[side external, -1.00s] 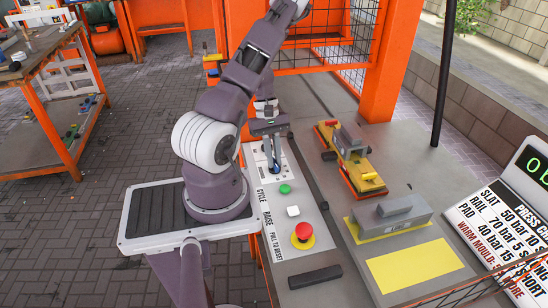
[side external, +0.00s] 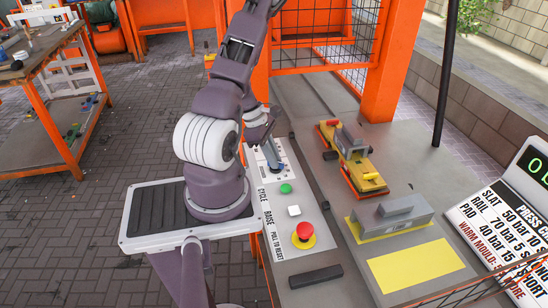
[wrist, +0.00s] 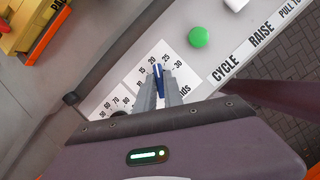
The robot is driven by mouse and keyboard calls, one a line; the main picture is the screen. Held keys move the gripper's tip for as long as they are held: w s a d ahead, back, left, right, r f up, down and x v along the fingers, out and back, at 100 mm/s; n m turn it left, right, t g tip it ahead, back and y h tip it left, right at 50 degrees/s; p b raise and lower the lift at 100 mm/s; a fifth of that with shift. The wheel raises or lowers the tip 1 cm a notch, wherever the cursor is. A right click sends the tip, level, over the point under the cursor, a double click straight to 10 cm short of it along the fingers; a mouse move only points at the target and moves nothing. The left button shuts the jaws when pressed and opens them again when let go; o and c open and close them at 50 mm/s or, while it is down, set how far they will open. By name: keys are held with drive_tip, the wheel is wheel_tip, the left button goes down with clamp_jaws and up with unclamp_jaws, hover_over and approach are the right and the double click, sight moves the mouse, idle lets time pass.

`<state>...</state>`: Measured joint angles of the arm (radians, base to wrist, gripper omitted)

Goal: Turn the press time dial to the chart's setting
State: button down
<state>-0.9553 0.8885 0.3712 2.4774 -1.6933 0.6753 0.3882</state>
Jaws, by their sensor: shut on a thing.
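My gripper (wrist: 160,88) is shut on the blue press time dial (wrist: 158,72) in the wrist view, with one finger on each side of its knob. The knob's tip points towards the 20–25 part of the printed scale (wrist: 152,52); the exact mark is unclear. In the side external view my gripper (side external: 271,155) reaches down to the control panel (side external: 279,217), and the dial is mostly hidden there. The chart board (side external: 497,218) at the right lists SLAT, RAIL and PAD with bar and time values; its right side is cut off or hard to read.
A second scale (wrist: 110,102) with 50, 60 and 70 lies beside the dial. A green button (side external: 286,188), white button (side external: 294,210) and red stop button (side external: 305,232) stand on the panel. A yellow mould (side external: 350,160) and grey block (side external: 394,217) lie to the right.

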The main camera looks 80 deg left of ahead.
drive_tip(key=shift+n+y, duration=0.3)
drive_tip(key=shift+n, duration=0.7)
drive_tip(key=shift+t, duration=0.3)
drive_tip(key=c, duration=1.5)
unclamp_jaws()
drive_tip(key=shift+o, duration=0.2)
drive_tip(key=shift+r, duration=0.1)
drive_tip(key=d+v, duration=0.1)
drive_tip(key=v, duration=0.5)
drive_tip(key=shift+s+a+r, duration=0.2)
drive_tip(key=shift+a+r, duration=0.25)
